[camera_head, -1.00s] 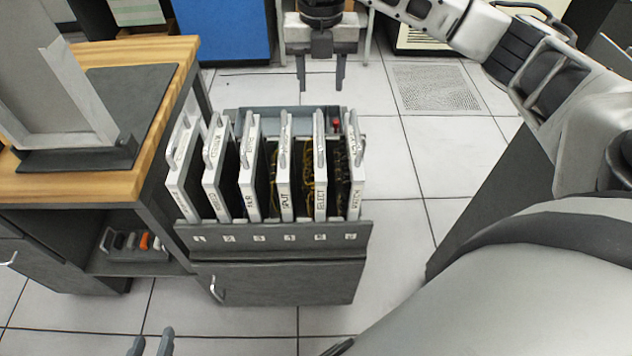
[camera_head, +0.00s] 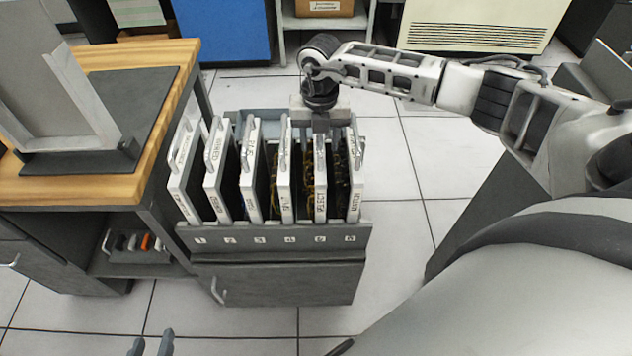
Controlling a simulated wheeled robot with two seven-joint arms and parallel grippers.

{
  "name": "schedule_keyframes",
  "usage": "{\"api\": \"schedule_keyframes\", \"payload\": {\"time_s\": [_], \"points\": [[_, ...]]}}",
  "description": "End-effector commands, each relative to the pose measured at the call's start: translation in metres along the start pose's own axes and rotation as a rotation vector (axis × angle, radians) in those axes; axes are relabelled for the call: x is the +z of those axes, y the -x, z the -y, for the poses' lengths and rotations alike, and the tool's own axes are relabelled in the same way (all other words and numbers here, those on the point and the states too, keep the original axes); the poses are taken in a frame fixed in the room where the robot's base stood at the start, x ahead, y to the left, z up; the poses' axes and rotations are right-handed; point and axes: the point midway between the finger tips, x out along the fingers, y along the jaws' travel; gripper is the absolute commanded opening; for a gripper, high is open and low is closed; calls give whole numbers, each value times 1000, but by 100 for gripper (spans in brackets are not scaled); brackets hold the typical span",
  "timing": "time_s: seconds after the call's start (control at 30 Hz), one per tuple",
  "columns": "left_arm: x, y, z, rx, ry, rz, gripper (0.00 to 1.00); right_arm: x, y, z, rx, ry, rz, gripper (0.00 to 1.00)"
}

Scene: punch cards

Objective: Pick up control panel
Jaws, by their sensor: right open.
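Several upright control panels with white labelled edges and top handles stand in a row in a grey rack (camera_head: 275,240) with numbered slots. They include a panel labelled SELECT (camera_head: 320,195) above slot 5 and one labelled MATCH (camera_head: 354,195) above slot 6. My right gripper (camera_head: 320,135) is open, pointing down at the top of the SELECT panel. Its fingers are partly hidden, and I cannot tell whether they touch the handle. My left gripper (camera_head: 151,345) shows only its two fingertips at the bottom edge, apart with nothing visible between them.
A wooden-topped desk (camera_head: 155,190) stands left of the rack, with a grey stand (camera_head: 80,165) on it. Small items, one orange, lie on a shelf beneath. A blue cabinet (camera_head: 222,30) and a vented beige unit (camera_head: 475,25) are behind. The tiled floor right of the rack is clear.

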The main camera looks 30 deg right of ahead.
Motion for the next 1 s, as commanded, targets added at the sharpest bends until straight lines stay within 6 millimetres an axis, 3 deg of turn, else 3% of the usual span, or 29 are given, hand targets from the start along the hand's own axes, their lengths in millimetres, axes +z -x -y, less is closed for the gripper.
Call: {"api": "schedule_keyframes", "payload": {"time_s": [0.23, 0.4, 1.0], "points": [[2, -1, 0, 0, 0, 3, 36, 0, -2, 0, 1, 0, 1, 47], [1, -1, 0, 1, 0, 3, 36, 0, -2, 0, 1, 0, 1, 0], [0, -1, 0, 1, 0, 1, 36, 0, -1, 0, 1, -1, 1, 0]]}}
